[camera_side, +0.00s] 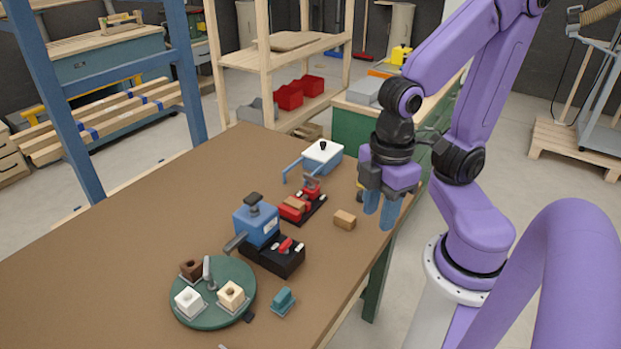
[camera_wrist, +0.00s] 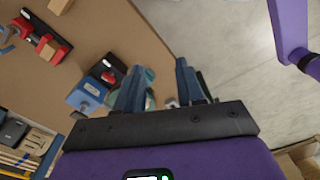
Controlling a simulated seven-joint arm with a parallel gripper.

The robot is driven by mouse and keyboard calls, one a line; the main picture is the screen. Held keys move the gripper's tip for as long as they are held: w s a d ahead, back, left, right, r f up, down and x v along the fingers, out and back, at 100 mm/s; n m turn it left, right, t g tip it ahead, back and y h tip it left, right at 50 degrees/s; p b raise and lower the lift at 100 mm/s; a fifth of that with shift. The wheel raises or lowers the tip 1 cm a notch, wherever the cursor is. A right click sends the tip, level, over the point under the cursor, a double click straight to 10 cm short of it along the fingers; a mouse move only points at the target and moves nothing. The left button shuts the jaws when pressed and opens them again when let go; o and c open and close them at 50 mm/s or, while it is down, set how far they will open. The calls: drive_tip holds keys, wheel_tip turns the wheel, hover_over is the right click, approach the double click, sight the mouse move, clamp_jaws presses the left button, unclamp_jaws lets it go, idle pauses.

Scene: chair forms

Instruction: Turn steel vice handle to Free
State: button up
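A red vice-like fixture (camera_side: 301,205) on a black base sits mid-table, with a wooden block in its jaws; it also shows in the wrist view (camera_wrist: 38,42). A blue fixture (camera_side: 257,224) with a grey lever (camera_side: 236,243) at its left stands nearer the camera, on a black base with red and white marks; it also shows in the wrist view (camera_wrist: 88,93). I cannot tell for sure which part is the steel vice handle, and no label is readable. My gripper (camera_side: 381,208) is open and empty, above the table's right edge, apart from both fixtures.
A green round plate (camera_side: 213,310) carries several blocks and a grey upright lever. A teal block (camera_side: 284,301) and a loose wooden block (camera_side: 345,219) lie nearby. A white-topped blue box (camera_side: 322,156) with a blue handle stands at the back. The table's left side (camera_side: 110,240) is clear.

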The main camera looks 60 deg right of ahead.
drive_tip(key=w+r+m, duration=0.1)
drive_tip(key=w+m, duration=0.3)
drive_tip(key=w, duration=0.6)
drive_tip(key=m, duration=0.9)
hover_over(311, 176)
wheel_tip(311, 176, down, 2)
wheel_tip(311, 176, down, 16)
drive_tip(key=shift+f, duration=0.25)
clamp_jaws()
